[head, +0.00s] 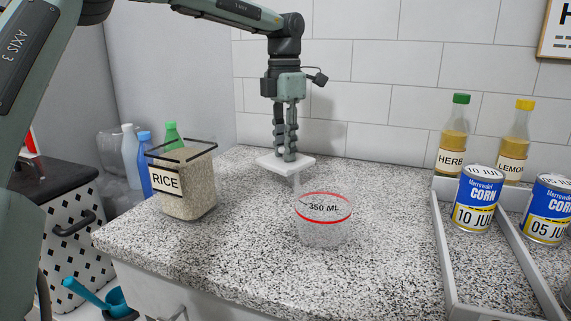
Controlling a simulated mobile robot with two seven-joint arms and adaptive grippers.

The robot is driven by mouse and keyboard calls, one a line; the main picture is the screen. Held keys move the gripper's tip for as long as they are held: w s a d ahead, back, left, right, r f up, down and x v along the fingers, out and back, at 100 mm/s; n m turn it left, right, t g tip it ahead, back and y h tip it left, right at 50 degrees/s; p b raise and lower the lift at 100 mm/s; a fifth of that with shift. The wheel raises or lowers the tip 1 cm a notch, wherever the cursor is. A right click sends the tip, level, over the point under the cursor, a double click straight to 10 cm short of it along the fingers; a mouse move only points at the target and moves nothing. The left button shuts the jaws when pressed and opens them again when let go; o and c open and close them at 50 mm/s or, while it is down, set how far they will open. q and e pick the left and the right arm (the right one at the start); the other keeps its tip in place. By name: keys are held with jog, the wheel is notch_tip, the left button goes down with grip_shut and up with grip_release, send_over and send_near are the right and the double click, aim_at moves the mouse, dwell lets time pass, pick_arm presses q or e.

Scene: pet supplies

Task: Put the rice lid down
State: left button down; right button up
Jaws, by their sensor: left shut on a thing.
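My left gripper (286,157) points straight down and is shut on the rice lid (272,161), a flat white square plate. The lid is level over the back part of the counter; I cannot tell whether it touches the surface. The rice container (187,184), clear with a dark rim and a RICE label, stands upright to the left with its top open and rice inside. My right gripper is out of view.
A clear measuring cup with a red rim (326,221), marked 350 ML, stands just in front of the lid. Corn cans (478,198) and a grey divided tray (442,245) are at right, with two bottles (453,135) behind. The front of the speckled counter (260,255) is clear.

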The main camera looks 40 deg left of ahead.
aim_at(285, 163)
pick_arm(q)
notch_tip(285, 163, down, 4)
jog(key=shift+r, duration=0.2)
jog(key=shift+f, duration=0.2)
jog(key=c, duration=1.3)
grip_release()
jog(key=shift+r, duration=0.1)
